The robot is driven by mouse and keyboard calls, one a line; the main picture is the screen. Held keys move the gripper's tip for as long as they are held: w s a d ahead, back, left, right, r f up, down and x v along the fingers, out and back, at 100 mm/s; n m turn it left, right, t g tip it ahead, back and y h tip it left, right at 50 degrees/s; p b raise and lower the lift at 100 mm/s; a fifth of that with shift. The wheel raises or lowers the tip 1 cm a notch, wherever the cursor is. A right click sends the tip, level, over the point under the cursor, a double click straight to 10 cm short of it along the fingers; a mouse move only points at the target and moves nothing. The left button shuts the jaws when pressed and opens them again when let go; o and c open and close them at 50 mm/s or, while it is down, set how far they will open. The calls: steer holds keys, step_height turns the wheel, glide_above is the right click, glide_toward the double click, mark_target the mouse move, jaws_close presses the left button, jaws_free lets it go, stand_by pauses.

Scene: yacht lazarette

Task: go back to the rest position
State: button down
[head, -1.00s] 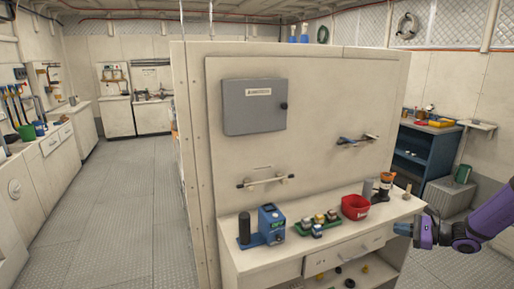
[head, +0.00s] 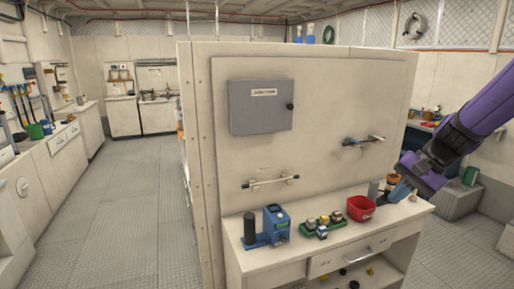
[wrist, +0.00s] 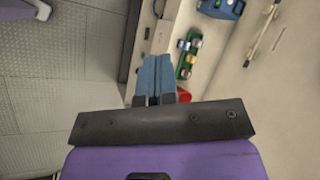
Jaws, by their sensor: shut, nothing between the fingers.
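My gripper (head: 393,193) is on a purple arm at the right of the head view, over the right end of the white counter (head: 412,209). In the wrist view my gripper (wrist: 156,60) shows two blue fingers close together, with nothing between them. Below the fingers in that view lie the counter and part of the red bin (wrist: 184,95). The red bin also shows in the head view (head: 361,209), just left of my gripper. My arm partly hides the items at the counter's right end.
On the counter stand a blue device (head: 276,224), a black cylinder (head: 249,228) and a green tray (head: 325,228) with small items. A grey box (head: 262,106) and handles are on the panel above. Open floor (head: 125,210) lies to the left.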

steer(key=s+a+r+n+t+h, duration=0.1)
steer(key=s+r, duration=0.4)
steer(key=s, duration=0.5)
steer(key=s+a+r+n+t+h, duration=0.1)
steer(key=s+r+n+t+h, duration=0.2)
steer(key=s, duration=0.8)
step_height(320, 180, up, 3)
steer(key=n+h, duration=0.2)
steer(key=n, duration=0.1)
steer(key=shift+n, duration=0.3)
steer(key=shift+f, duration=0.1)
